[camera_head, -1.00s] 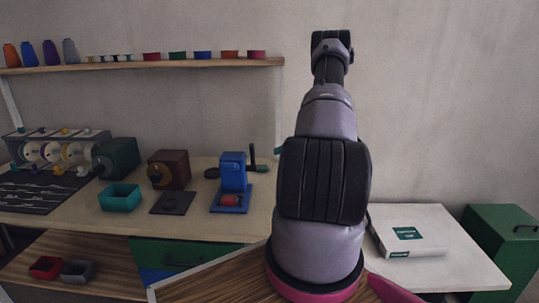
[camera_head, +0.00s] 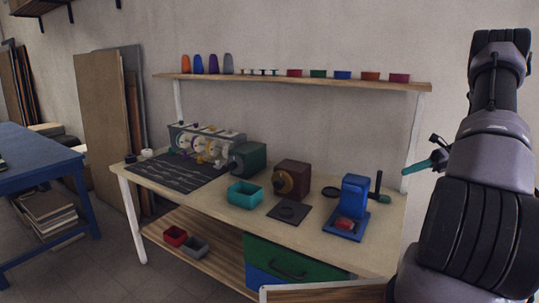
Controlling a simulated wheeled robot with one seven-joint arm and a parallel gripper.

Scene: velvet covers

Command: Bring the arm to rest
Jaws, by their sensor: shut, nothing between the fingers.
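My arm rises at the right edge, lavender with black padded covers, bent at its top. My gripper (camera_head: 411,168) shows only in part: slim teal fingers reach out left from behind the arm, in front of the shelf's right post. The fingers look shut and empty, held above the bench's right end and apart from the things on it. The wrist behind them is mostly hidden by my arm.
A workbench (camera_head: 232,207) carries a teal box (camera_head: 245,195), a brown machine (camera_head: 292,180), a green machine (camera_head: 248,158) and a blue device (camera_head: 352,196). A shelf (camera_head: 290,82) holds several small coloured items. A blue table (camera_head: 38,152) stands left, with open floor between.

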